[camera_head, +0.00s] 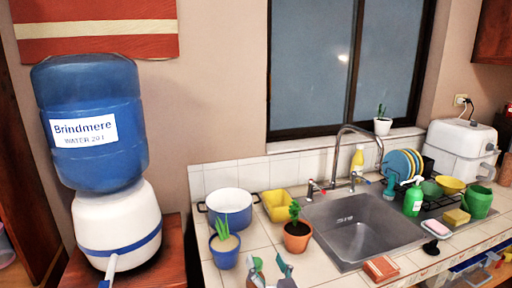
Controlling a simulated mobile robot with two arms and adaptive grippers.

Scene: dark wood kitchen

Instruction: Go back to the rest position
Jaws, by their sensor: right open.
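My right gripper (271,271) shows at the bottom edge, a little right of the picture's middle. My left gripper is not in view.
A blue potted plant (224,246), an orange potted plant (296,234) and a blue pot (231,207) stand close behind the gripper. The sink (362,235) lies to the right. A water dispenser (117,222) stands left on a wooden stand (172,258).

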